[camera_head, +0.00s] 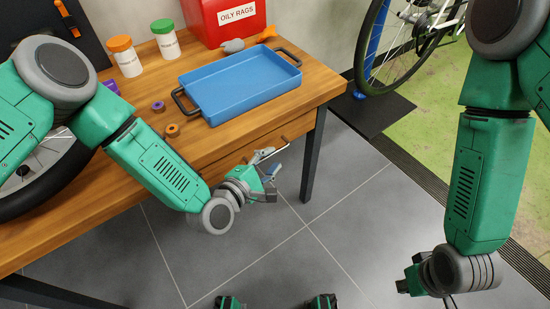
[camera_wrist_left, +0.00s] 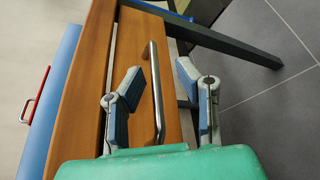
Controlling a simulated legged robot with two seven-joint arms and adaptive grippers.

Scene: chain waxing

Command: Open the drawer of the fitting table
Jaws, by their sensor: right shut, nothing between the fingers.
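The wooden fitting table (camera_head: 316,83) stands at the left in the head view. Its drawer front (camera_head: 217,167) is under the front edge and looks flush. In the left wrist view the drawer front (camera_wrist_left: 130,55) carries a metal bar handle (camera_wrist_left: 154,95). My left gripper (camera_head: 268,172) is at the drawer's front; it also shows in the left wrist view (camera_wrist_left: 160,88). Its fingers are spread, and the handle appears between them, nearer one finger. I cannot tell whether they touch. My right gripper (camera_head: 447,301) is shut, low at the right, mostly cut off by the frame.
On the table are a blue tray (camera_head: 240,85), a red oily-rags bin (camera_head: 222,18), two white jars (camera_head: 126,58) (camera_head: 166,40) and a wheel (camera_head: 40,170). A table leg (camera_head: 313,155) stands right of my left gripper. The grey floor (camera_head: 340,240) before the table is clear.

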